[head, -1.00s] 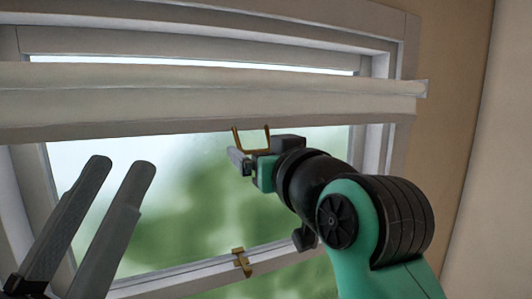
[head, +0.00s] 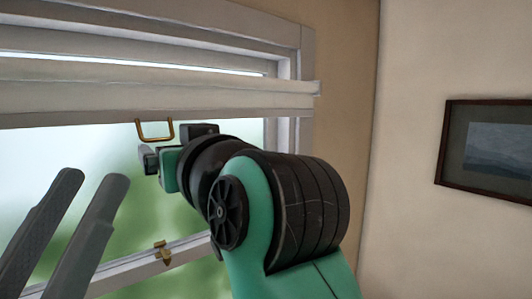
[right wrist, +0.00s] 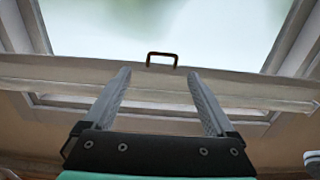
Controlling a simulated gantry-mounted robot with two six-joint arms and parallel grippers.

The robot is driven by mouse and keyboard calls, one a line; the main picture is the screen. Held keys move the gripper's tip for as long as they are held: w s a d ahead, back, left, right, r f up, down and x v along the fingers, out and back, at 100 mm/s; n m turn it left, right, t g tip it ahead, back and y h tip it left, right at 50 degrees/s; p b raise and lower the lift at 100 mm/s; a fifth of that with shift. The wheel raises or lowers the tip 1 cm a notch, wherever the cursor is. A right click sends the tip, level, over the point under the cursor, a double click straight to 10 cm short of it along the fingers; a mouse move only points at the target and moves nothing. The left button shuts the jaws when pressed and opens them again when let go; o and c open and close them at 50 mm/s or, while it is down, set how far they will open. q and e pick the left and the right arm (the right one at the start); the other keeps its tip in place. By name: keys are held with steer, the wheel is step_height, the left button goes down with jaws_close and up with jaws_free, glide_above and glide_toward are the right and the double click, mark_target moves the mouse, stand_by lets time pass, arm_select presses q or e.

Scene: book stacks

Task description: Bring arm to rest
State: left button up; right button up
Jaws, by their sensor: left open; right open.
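My left gripper (head: 93,180) shows at the lower left of the head view, its two grey fingers apart and empty, in front of the window. My right arm (head: 290,215), green and black, reaches up from the bottom toward the window blind (head: 200,97). My right gripper (right wrist: 159,74) is open in the right wrist view. The blind's brass handle (head: 155,138) hangs just above the right gripper in the head view. In the right wrist view the handle (right wrist: 163,54) shows just past and between the fingertips, with no finger shut on it.
A window frame (head: 308,60) surrounds the blind. A brass latch (head: 162,253) sits on the lower window rail. A framed picture (head: 440,150) hangs on the right wall. The space right of my right arm looks clear.

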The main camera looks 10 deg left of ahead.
steer(key=w+d+f+m+t+h+p, duration=0.2)
steer(key=w+d+f+h, duration=0.1)
steer(key=w+d+f, duration=0.6)
steer(key=s+d+r+m+t+h+p, duration=0.2)
steer(key=d+t+h, duration=0.15)
steer(key=d, duration=1.15)
steer(key=s+d+r+m+t+h, duration=0.1)
steer(key=s+d+r+t, duration=0.2)
steer(key=s, duration=0.4)
steer(key=s+d+r+m+t+h, duration=0.2)
steer(key=s+d, duration=0.3)
steer(key=s, duration=0.3)
steer(key=s+d+r+m+t+h, duration=0.1)
steer(key=s+d+r+t, duration=0.3)
steer(key=s, duration=0.3)
steer(key=shift+s+d+r+m+t+h, duration=0.35)
steer(key=shift+d+r, duration=0.15)
steer(key=shift+d, duration=0.1)
